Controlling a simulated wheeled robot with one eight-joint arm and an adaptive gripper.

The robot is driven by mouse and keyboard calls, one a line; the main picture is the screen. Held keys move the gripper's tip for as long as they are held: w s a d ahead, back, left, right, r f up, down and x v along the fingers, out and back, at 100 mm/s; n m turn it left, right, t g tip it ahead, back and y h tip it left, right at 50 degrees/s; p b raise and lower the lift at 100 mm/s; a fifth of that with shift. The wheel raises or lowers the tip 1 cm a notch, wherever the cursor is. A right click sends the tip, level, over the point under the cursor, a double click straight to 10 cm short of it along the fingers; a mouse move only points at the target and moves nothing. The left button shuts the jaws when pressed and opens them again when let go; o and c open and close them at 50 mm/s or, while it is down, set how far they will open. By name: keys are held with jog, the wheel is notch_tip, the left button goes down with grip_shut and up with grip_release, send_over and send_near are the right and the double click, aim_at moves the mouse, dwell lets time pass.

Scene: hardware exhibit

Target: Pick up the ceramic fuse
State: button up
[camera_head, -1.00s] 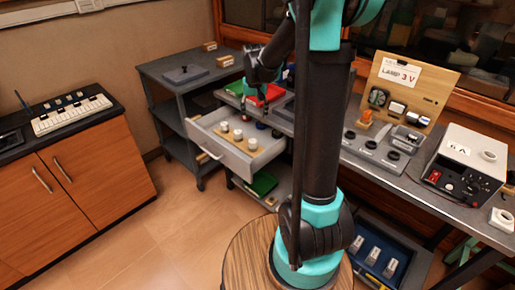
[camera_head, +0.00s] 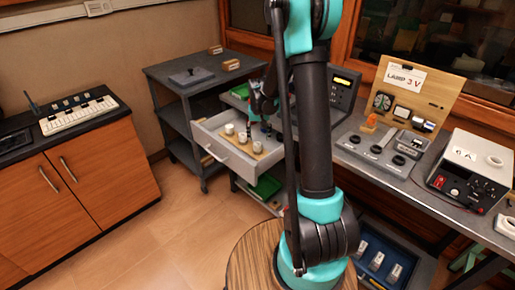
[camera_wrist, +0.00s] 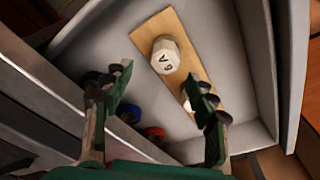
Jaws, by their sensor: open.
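White ceramic fuses stand on a wooden strip in the open grey drawer (camera_head: 222,151). In the head view I see a left fuse (camera_head: 229,129), a middle fuse (camera_head: 243,138) and a right fuse (camera_head: 257,147). In the wrist view one white fuse (camera_wrist: 165,55) shows a marking like an upside-down "6 A", on the strip (camera_wrist: 187,37). Another white fuse is mostly hidden behind the right finger. My gripper (camera_wrist: 162,80) is open and empty above the drawer, its fingers pointing toward the strip. In the head view my gripper (camera_head: 263,122) is small and dark beside the fuses.
A blue round part (camera_wrist: 129,113) and a red round part (camera_wrist: 154,133) lie in the drawer beside the strip. The drawer walls stand close around. A grey shelf cart (camera_head: 200,75) stands behind left. A power supply (camera_head: 466,170) stands on the bench at right.

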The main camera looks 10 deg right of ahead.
aim_at(257, 143)
jog(key=shift+w+a+f, duration=0.1)
jog(key=shift+a+f, duration=0.05)
jog(key=shift+f, duration=1.25)
jog(key=shift+a+f, duration=0.1)
jog(key=shift+f, duration=1.25)
jog(key=shift+c, duration=0.4)
jog(key=c, duration=1.1)
jog(key=shift+r, duration=0.1)
notch_tip(257, 143, up, 20)
jog(key=shift+f, duration=0.1)
